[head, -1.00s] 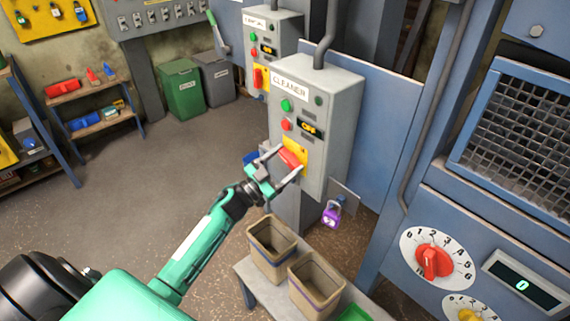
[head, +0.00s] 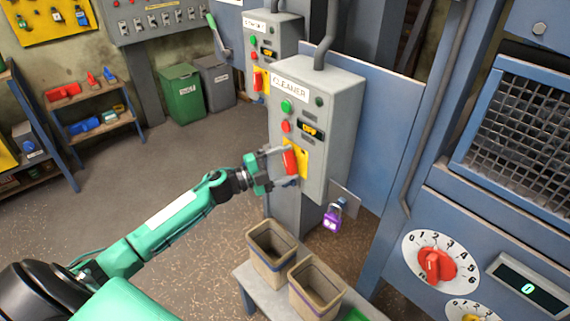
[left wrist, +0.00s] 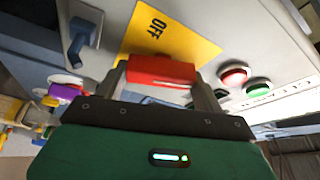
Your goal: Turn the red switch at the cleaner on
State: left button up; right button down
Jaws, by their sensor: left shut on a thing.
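The cleaner box (head: 340,130) is a grey cabinet labelled CLEANER, with a small display (head: 311,130) that appears to read OFF. Its red switch handle (head: 290,160) sits on a yellow plate (head: 302,160) on the front face and stands nearly upright. My left gripper (head: 287,165) is shut on the handle, one finger at each end. In the left wrist view the red handle (left wrist: 161,71) lies between the two fingers, in front of the yellow plate (left wrist: 165,35) with the word OFF. My right gripper is out of view.
A purple padlock (head: 332,217) hangs beside the cleaner box. Two brown bins (head: 272,252) stand on a low bench below. A second similar box (head: 270,40) stands behind. A blue machine with a red dial (head: 434,265) is at the right. The floor at left is open.

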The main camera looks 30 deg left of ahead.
pick_arm(q)
jog(key=m+g, duration=0.1)
jog(key=m, duration=0.2)
jog(key=shift+m+p, duration=0.3)
jog(key=shift+f+g+y, duration=0.1)
jog(key=shift+g+y, duration=0.2)
jog(key=o, duration=1)
jog(key=shift+b+v, duration=2.05)
jog(key=shift+v, duration=4.85)
